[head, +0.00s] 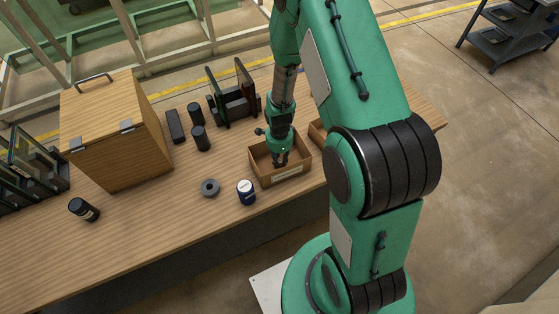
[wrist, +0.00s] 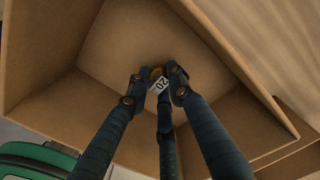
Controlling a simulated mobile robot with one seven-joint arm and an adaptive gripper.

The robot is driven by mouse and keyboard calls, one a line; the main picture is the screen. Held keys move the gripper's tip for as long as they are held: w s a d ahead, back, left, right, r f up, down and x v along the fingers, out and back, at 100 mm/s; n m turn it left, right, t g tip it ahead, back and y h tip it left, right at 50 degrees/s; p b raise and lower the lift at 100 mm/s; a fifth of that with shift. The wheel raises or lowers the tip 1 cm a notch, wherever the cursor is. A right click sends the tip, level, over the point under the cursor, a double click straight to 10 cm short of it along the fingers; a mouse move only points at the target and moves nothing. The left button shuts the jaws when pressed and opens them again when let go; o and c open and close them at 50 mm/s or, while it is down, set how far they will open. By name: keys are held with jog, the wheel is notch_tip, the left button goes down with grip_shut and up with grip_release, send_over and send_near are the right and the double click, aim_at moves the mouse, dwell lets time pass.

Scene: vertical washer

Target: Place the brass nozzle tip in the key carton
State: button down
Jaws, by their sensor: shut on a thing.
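The carton (head: 262,178) is an open cardboard box with a pale label on its front, near the table's front edge. My gripper (head: 280,160) points down inside its walls. In the wrist view the carton's inner wall (wrist: 50,50) surrounds my gripper (wrist: 157,85). Its fingers are shut on the small brass nozzle tip (wrist: 156,72), which has a white tag reading 20. The fingers hide most of the tip, and I cannot tell whether it touches the carton floor. The label is too small to read.
A second carton (head: 317,132) is partly hidden behind my arm. Dark cylinders (head: 201,138), a black rack (head: 235,108) and a wooden box (head: 115,130) are farther off. The front-left tabletop is mostly clear.

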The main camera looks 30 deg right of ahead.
aim_at(279, 160)
jog(key=shift+f, duration=0.15)
jog(key=c, duration=1.5)
grip_release()
jog(key=shift+c, duration=0.2)
notch_tip(279, 160, up, 12)
jog(key=shift+r+p, duration=0.2)
jog(key=shift+p, duration=0.2)
jog(key=shift+w, duration=0.1)
